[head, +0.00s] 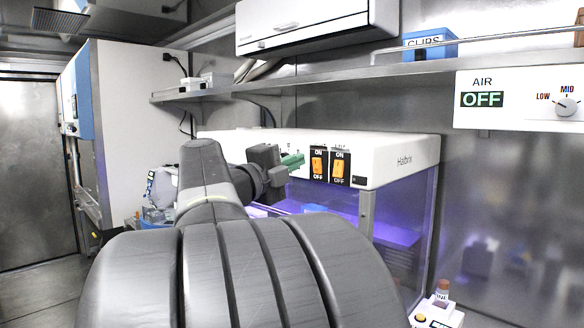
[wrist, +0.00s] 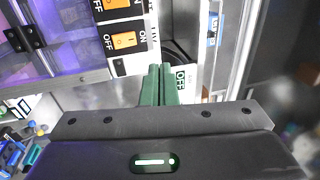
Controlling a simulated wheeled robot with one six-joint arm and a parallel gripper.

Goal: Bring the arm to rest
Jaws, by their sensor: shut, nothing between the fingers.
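My gripper (head: 292,161) is at the front of the white-topped cabinet, its green fingers pointing right, just left of the two orange switches as the head view sees it. In the wrist view my gripper (wrist: 158,70) shows its two green fingers side by side, closed together with nothing held. My dark arm is bent and fills the lower middle of the head view. It hides part of the cabinet and whatever stands behind it.
The white cabinet (head: 385,150) has orange switches (head: 318,165) and a purple-lit window. A shelf above carries a blue CLIPS box (head: 430,44). The AIR panel (head: 520,98) is at right. A small white device (head: 437,312) stands at lower right. The floor at left looks clear.

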